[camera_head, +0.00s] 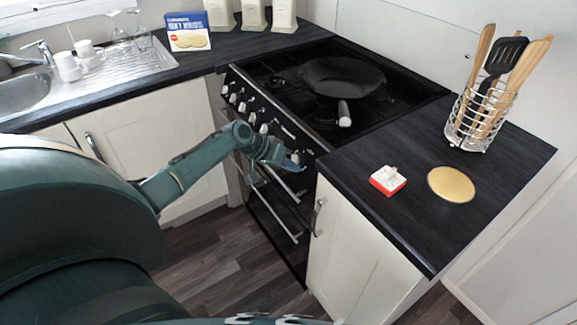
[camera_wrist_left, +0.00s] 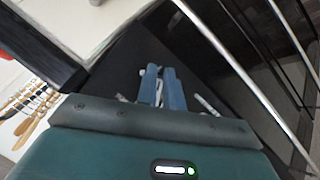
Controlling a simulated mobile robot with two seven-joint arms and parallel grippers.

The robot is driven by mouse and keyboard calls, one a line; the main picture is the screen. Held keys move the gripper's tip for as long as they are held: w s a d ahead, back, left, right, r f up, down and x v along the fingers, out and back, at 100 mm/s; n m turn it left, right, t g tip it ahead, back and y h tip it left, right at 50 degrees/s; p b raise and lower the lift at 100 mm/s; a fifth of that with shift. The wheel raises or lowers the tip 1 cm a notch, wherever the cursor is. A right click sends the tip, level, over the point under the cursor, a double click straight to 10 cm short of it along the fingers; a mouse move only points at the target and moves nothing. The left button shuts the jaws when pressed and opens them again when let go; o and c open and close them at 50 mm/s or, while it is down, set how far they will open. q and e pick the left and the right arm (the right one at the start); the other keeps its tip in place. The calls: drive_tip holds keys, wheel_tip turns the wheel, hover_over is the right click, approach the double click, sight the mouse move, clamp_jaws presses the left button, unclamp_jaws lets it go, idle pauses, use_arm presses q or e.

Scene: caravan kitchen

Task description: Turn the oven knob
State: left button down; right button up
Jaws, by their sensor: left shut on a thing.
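The black oven (camera_head: 275,205) has a row of white knobs along its sloping front panel, such as this knob (camera_head: 241,106). My left gripper (camera_head: 294,163) reaches the right end of that row and is shut on an oven knob, which is mostly hidden by the fingers. In the left wrist view the blue fingers (camera_wrist_left: 160,84) are close together against the dark panel, with small pale knob parts showing around them. The turn angle of the held knob cannot be told. My right gripper is not in view.
A black pan (camera_head: 343,76) sits on the hob. The right counter holds a red and white item (camera_head: 388,180), a round tan mat (camera_head: 451,184) and a wire utensil holder (camera_head: 477,119). Oven door handles (camera_head: 272,208) lie below my gripper. The wooden floor (camera_head: 215,262) in front is clear.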

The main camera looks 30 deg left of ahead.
use_arm(q)
drive_tip(key=shift+w+r+t, duration=0.3)
drive_tip(key=shift+w+r, duration=0.2)
drive_tip(key=shift+r, duration=0.1)
drive_tip(key=c, duration=1.6)
unclamp_jaws()
drive_tip(key=shift+w+f, duration=0.1)
drive_tip(key=o, duration=0.3)
drive_tip(key=shift+f, duration=0.1)
drive_tip(key=shift+o, duration=0.3)
drive_tip(key=shift+f, duration=0.1)
drive_tip(key=shift+s, duration=0.2)
drive_tip(key=v, duration=1.3)
drive_tip(key=shift+w+r, duration=0.15)
drive_tip(key=shift+r, duration=0.05)
drive_tip(key=shift+o, duration=0.3)
